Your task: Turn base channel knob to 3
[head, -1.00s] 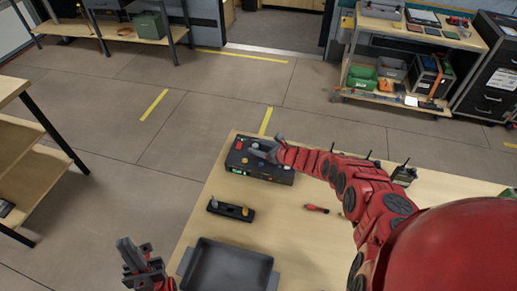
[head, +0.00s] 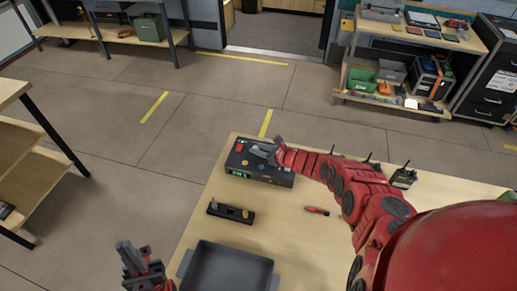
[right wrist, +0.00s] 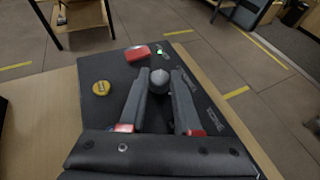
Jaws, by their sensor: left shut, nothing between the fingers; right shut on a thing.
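The base station is a black box (head: 240,158) at the far left corner of the table, with a small green display on its front. In the right wrist view its top (right wrist: 200,105) carries a grey round knob (right wrist: 159,77), a red button (right wrist: 137,53) and a yellow knob (right wrist: 101,88). My right gripper (head: 260,149) reaches over the box; in the right wrist view its fingers (right wrist: 160,85) are shut on the grey knob. The knob's setting cannot be read. My left gripper (head: 125,245) is shut and empty, left of the grey tray.
A grey tray (head: 228,268) stands at the table's front. A black holder (head: 231,212) with a grey and a yellow piece lies behind it. A red screwdriver (head: 316,211) and a black radio (head: 404,177) are to the right. Bare table (head: 290,230) lies between.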

